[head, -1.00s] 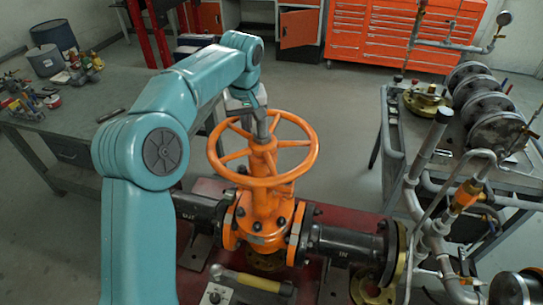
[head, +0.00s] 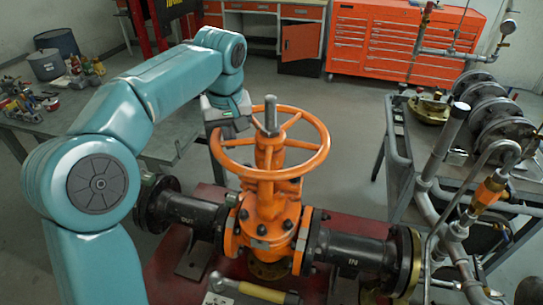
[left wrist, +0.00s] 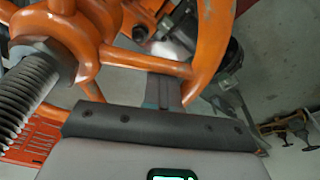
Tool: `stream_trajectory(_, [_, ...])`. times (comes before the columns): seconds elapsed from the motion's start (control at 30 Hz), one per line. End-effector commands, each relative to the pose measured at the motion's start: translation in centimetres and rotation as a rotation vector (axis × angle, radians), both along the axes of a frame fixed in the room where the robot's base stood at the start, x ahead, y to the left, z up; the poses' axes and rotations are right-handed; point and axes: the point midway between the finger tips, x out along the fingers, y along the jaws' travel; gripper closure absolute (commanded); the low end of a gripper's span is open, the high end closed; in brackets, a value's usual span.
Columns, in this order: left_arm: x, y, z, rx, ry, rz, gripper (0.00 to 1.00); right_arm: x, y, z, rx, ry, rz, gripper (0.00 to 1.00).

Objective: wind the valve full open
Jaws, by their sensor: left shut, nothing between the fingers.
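The orange gate valve (head: 265,211) stands in the middle of the head view, with its spoked orange handwheel (head: 317,160) on top. A grey threaded stem (head: 270,115) rises through the wheel's hub and shows large in the left wrist view (left wrist: 28,97). My left gripper (head: 222,124) is at the wheel's far left rim. In the left wrist view its shut fingers (left wrist: 163,90) are empty, between a spoke and the rim; their tips look partly hidden by the spoke. I cannot tell whether they touch the wheel. My right gripper is not in view.
Black flanged pipes (head: 345,246) run from both sides of the valve. A cart with pipework (head: 400,135) stands at right, a workbench (head: 60,122) at left. A yellow-handled tool (head: 262,292) lies in front. Orange drawers (head: 400,40) stand far behind.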

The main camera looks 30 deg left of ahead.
Motion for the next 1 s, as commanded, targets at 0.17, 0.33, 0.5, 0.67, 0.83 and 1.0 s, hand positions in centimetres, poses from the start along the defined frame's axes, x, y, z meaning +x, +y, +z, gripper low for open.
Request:
stream_trajectory(0.17, [-2.1, -1.4, 0.2, 0.005, -0.002, 0.002, 1.0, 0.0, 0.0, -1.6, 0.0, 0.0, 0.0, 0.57])
stream_trajectory(0.33, [-2.0, -1.4, 1.1, 0.003, -0.001, 0.002, 1.0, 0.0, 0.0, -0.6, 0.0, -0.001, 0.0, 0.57])
stream_trajectory(0.5, [-1.9, -1.4, 3.1, 0.002, -0.002, 0.001, 1.0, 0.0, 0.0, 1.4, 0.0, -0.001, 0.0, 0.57])
stream_trajectory(0.67, [-1.9, -1.5, 4.8, 0.002, -0.002, 0.0, 1.0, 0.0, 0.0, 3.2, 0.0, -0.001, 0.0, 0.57])
stream_trajectory(0.83, [-1.9, -1.5, 6.6, 0.001, -0.003, 0.0, 1.0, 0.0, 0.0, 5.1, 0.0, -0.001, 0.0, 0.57])
stream_trajectory(1.0, [-1.9, -1.5, 7.5, 0.001, -0.002, 0.0, 1.0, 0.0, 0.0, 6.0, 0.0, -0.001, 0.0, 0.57])
